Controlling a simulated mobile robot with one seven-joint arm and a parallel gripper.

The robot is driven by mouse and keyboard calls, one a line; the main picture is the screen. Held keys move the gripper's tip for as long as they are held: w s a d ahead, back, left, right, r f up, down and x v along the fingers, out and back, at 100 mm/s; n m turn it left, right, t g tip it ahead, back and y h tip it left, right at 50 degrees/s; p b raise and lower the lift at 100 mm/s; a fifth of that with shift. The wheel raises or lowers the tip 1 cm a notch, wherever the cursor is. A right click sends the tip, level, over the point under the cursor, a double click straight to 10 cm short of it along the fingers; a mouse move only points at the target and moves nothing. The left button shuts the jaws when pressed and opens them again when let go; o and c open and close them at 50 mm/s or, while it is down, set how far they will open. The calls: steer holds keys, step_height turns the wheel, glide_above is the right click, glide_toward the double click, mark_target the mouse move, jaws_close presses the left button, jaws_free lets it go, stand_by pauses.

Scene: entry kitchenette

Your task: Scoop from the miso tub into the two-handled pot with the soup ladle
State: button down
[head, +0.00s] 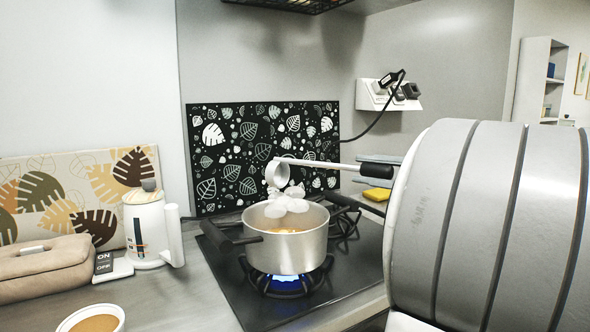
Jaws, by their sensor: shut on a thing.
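The soup ladle (320,164) is in the air, its bowl (279,172) tilted above the two-handled pot (300,250). My gripper (379,168) shows only as dark parts at the right end of the ladle's handle, shut on it; my arm hides the rest. The pot stands on a lit burner, a dark handle at its left, with something orange-brown inside. Several white puffs, perhaps steam, hang over the pot between rim and ladle. The miso tub (121,323), a white round tub with brown contents, stands at the bottom left, cut off by the picture edge.
A black hob (345,285) carries the pot. A white kettle (147,230), an ON/OFF card (104,262) and a beige case (40,270) stand left. A yellow sponge (377,194) lies behind the hob. A leaf-patterned panel (230,128) backs it. My arm blocks the right.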

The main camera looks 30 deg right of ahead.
steer(key=r+g+p, duration=0.1)
steer(key=p, duration=0.1)
steer(key=w+r+p, duration=0.1)
steer(key=r+p, duration=0.1)
steer(key=w+r+g+p, duration=0.1)
steer(key=r+p, duration=0.1)
steer(key=p, duration=0.1)
steer(key=shift+a+r+g+h, duration=0.2)
steer(key=shift+a+g+h, duration=0.1)
steer(key=shift+a+h, duration=0.1)
steer(key=w+a+r+g+h+p, duration=0.35)
steer(key=w+g+p, duration=0.55)
steer(key=p, duration=0.9)
steer(key=w+a+r+g+h+p, duration=0.2)
steer(key=w+a+r+g+p, duration=0.25)
steer(key=w+p, duration=1.05)
steer(key=shift+n+g, duration=0.25)
steer(key=shift+n, duration=0.05)
steer(key=shift+s+a+r+p, duration=0.1)
steer(key=shift+s+r+p, duration=0.35)
steer(key=shift+r, duration=0.45)
steer(key=shift+s+a+r+p, duration=0.1)
steer(key=shift+s+r+p, duration=0.4)
steer(key=shift+r, duration=0.4)
steer(key=shift+s+r+p, duration=0.3)
steer(key=shift+r+p, duration=0.25)
steer(key=shift+r, duration=0.35)
